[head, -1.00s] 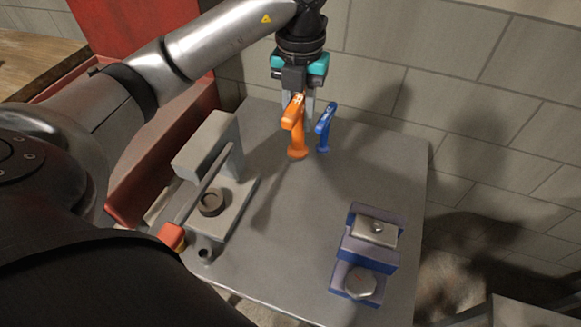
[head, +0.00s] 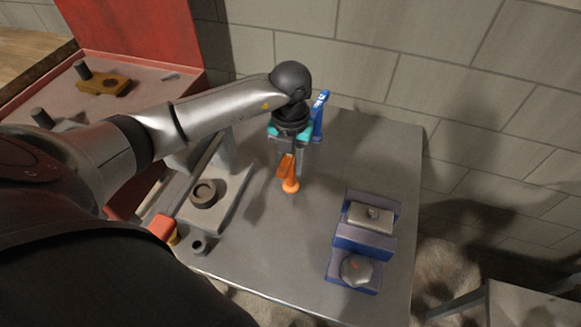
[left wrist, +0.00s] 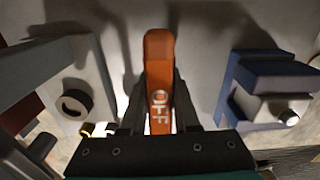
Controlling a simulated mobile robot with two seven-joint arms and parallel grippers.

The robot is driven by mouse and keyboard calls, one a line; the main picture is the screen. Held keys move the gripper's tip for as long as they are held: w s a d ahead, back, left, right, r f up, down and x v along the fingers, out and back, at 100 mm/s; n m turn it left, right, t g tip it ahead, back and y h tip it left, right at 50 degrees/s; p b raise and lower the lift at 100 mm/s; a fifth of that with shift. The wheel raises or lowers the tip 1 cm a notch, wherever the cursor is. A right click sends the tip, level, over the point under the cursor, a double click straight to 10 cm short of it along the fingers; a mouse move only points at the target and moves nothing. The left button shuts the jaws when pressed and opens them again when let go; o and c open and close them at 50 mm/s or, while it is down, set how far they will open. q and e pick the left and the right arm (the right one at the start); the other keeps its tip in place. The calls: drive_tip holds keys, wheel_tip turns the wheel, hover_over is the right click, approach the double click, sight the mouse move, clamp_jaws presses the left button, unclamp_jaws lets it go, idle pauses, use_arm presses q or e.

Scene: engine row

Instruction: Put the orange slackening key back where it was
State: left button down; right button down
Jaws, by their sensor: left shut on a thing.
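The orange slackening key (head: 290,184) hangs below my left gripper (head: 287,160) in the head view, over the middle of the grey table. The gripper is shut on it, with one finger on each side of its bar in the left wrist view. There the orange key (left wrist: 159,65) shows white letters reading OFF. I cannot tell whether its lower end touches the table. A blue key (head: 319,118) stands behind the gripper near the table's back edge, partly hidden by the wrist. My right gripper is not in view.
A blue vise-like block (head: 364,242) with grey metal parts stands at the table's right. A grey fixture (head: 218,190) with a dark round knob and a red-ended lever (head: 162,228) stands at the left. Bare grey tabletop lies between them. A block wall is behind.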

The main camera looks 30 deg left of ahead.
use_arm(q)
wheel_tip(320, 180, down, 2)
drive_tip(key=shift+w, duration=0.1)
drive_tip(key=c, duration=0.7)
unclamp_jaws()
drive_tip(key=shift+f, duration=0.1)
drive_tip(key=shift+o, duration=0.2)
wheel_tip(320, 180, up, 12)
drive_tip(key=shift+r, duration=0.1)
